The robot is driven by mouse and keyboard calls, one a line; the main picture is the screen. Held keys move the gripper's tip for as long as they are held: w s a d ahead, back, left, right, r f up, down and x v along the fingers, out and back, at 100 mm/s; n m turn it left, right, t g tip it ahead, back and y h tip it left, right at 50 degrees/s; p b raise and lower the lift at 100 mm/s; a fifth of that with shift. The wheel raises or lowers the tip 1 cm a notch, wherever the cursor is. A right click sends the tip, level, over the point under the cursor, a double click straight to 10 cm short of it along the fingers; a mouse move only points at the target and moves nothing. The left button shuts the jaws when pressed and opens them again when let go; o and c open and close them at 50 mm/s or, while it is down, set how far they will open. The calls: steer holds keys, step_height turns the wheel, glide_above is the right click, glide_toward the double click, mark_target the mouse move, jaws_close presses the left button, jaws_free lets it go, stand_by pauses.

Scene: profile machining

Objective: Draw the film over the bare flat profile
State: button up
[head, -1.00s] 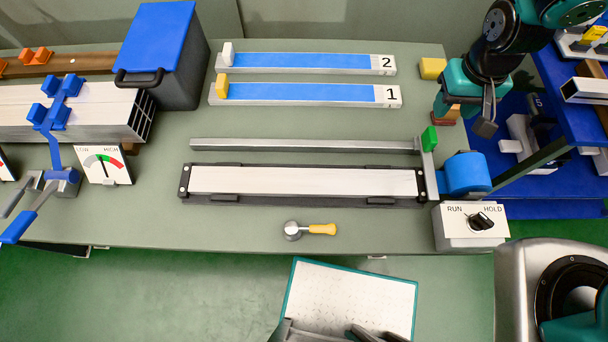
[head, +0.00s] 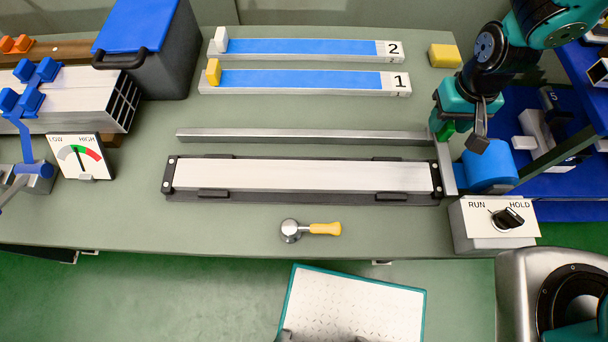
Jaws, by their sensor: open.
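The bare flat profile (head: 300,175) lies pale and uncovered in a dark fixture (head: 300,198) with end blocks. A blue film roll (head: 487,166) stands at its right end, beside an upright grey bar (head: 445,166). A green tab (head: 446,131) at the bar's far end is partly hidden by my gripper. My gripper (head: 462,128) is open, over and close to the green tab. I cannot tell whether its fingers are around the tab or touching it. A plain grey rail (head: 300,137) runs behind the fixture.
Two blue-covered profiles, marked 2 (head: 310,48) and 1 (head: 310,80), lie behind. A RUN/HOLD switch box (head: 492,224) stands front right. A gauge (head: 82,156) and a blue-lidded bin (head: 150,50) stand left.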

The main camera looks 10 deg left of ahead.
steer(key=shift+c, duration=0.4)
jaws_close()
steer(key=shift+s+a, duration=0.25)
steer(key=shift+a, duration=1)
steer(key=shift+s+a, duration=0.2)
steer(key=shift+a, duration=1.1)
steer(key=shift+s+a+p, duration=0.25)
steer(key=shift+a, duration=0.95)
steer(key=shift+s+a+p, duration=0.2)
steer(key=shift+s+a, duration=0.05)
steer(key=shift+a, duration=0.95)
steer(key=shift+s+a, duration=0.25)
steer(key=shift+a, duration=1)
steer(key=shift+s+a, duration=0.25)
steer(key=shift+a, duration=0.95)
